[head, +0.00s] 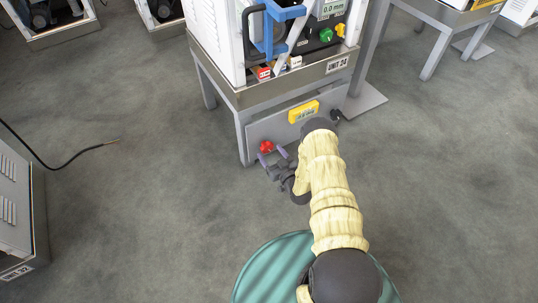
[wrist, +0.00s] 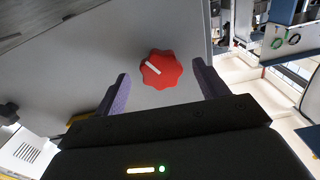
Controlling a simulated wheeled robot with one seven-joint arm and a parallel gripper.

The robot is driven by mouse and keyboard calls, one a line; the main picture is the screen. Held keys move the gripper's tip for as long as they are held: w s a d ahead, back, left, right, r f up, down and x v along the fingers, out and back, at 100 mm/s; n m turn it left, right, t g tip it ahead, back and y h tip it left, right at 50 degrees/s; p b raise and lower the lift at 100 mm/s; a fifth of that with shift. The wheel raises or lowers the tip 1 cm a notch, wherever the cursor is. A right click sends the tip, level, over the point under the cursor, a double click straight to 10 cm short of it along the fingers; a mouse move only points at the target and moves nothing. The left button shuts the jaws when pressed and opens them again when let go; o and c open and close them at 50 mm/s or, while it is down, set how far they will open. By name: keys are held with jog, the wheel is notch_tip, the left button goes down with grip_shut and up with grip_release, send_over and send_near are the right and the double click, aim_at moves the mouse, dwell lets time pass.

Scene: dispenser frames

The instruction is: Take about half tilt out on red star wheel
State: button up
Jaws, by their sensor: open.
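The red star wheel (wrist: 161,69) is a lobed red knob with a white pointer line, mounted on a grey panel (wrist: 115,60). In the head view the red star wheel (head: 266,147) sits at the lower left of the panel under the unit. My gripper (wrist: 160,85) is open, with one purple finger on each side of the wheel in the wrist view and visible room between fingers and wheel. In the head view my gripper (head: 273,156) is at the wheel. Whether the fingertips reach around the wheel's depth is unclear.
A yellow level (head: 303,112) is on the same panel, right of the wheel. A dark knob (head: 336,115) is at the panel's right end. Above stands a white unit with a blue handle (head: 268,35) and a label plate (head: 337,64). A black cable (head: 60,160) lies on open floor at left.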

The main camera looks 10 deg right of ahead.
jog(key=shift+x, duration=1.15)
jog(key=shift+c, duration=0.4)
jog(key=c, duration=0.9)
